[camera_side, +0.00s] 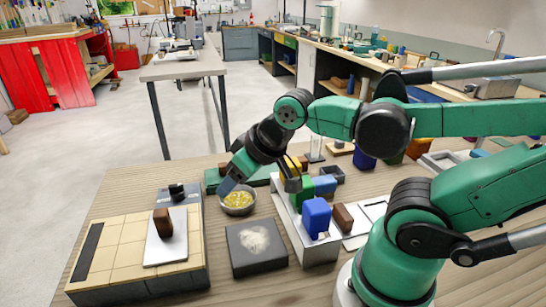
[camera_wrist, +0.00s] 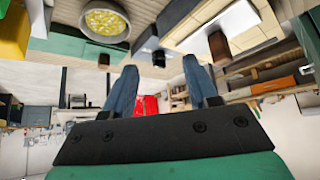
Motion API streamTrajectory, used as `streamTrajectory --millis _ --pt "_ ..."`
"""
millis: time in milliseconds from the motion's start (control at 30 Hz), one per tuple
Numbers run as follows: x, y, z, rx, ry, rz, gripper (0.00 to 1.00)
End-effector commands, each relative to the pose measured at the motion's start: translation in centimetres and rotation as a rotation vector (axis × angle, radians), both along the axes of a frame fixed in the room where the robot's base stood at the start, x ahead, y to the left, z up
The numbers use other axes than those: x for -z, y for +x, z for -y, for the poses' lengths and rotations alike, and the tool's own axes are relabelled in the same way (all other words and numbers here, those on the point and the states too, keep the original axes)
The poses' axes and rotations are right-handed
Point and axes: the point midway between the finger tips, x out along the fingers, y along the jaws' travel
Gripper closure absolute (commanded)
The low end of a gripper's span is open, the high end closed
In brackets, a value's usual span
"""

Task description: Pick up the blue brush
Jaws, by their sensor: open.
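A bright blue block-like piece (camera_side: 316,215), which may be the blue brush, stands upright at the near end of a pale rack (camera_side: 318,252). A smaller, lighter blue piece (camera_side: 324,185) sits farther back by the rack; I cannot tell clearly which one is the brush.
A green piece (camera_side: 304,188) and a brown block (camera_side: 343,217) are by the rack. A dark slab with pale powder (camera_side: 255,246) lies in front of the bowl. A tiled board (camera_side: 112,243) with a white plate and brown block (camera_side: 163,224) is at left.

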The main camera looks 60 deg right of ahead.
Motion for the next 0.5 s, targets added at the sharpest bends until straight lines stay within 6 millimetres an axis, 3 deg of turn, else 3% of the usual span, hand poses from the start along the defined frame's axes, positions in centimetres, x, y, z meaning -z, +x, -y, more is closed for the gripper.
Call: streamTrajectory --millis 233,267,367,500 --pt "0.00 0.00 0.00 0.000 0.000 0.000 0.47" --pt "0.00 0.00 0.00 0.000 0.000 0.000 0.45" --pt "0.00 0.00 0.00 0.000 0.000 0.000 0.16" --pt "0.00 0.00 0.00 0.000 0.000 0.000 0.16"
